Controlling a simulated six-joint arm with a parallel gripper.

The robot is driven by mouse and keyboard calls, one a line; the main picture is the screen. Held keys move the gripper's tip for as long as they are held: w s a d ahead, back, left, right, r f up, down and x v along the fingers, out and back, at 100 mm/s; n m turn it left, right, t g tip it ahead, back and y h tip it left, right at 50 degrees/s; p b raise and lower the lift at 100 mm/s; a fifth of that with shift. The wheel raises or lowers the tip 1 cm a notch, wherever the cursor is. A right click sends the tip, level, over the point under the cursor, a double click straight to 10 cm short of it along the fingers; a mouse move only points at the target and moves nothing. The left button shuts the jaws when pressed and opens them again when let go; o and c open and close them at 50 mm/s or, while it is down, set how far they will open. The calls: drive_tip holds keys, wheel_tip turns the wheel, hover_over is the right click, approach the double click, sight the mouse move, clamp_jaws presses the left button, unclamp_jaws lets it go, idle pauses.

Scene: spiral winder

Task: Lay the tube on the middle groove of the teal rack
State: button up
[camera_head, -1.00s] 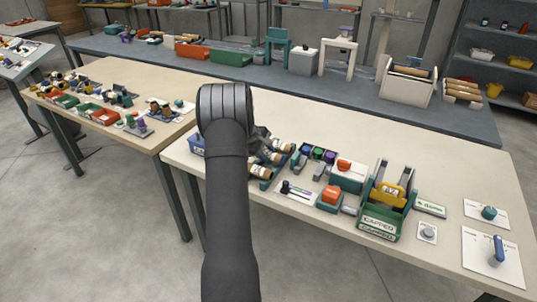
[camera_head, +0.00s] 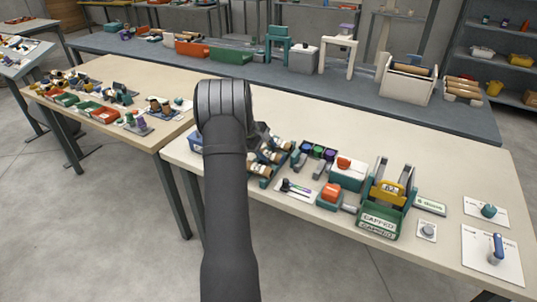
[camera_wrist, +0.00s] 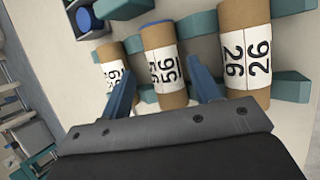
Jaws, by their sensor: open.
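Three brown cardboard tubes with white number labels lie side by side across teal supports in the wrist view. The middle tube (camera_wrist: 163,68), marked 56, has a blue end and lies between my fingers. The tube marked 26 (camera_wrist: 247,50) is on the right, and a third tube (camera_wrist: 112,70) is on the left. The teal rack (camera_wrist: 202,24) shows between and beyond the tubes. My gripper (camera_wrist: 159,72) is open, one blue finger on each side of the middle tube. In the head view, my arm hides part of the rack (camera_head: 264,183) and most of my gripper.
A dark holder with a blue cap (camera_wrist: 88,18) is at the wrist view's upper left. In the head view, the rack with coloured caps (camera_head: 318,152), a white box with a red top (camera_head: 348,172) and a green "CAPPED" bin (camera_head: 380,222) stand to the right.

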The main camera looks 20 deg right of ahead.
drive_tip(key=v, duration=1.1)
idle(0.5)
drive_tip(key=x, duration=1.2)
drive_tip(key=shift+f, duration=0.7)
drive_tip(key=shift+r, duration=0.55)
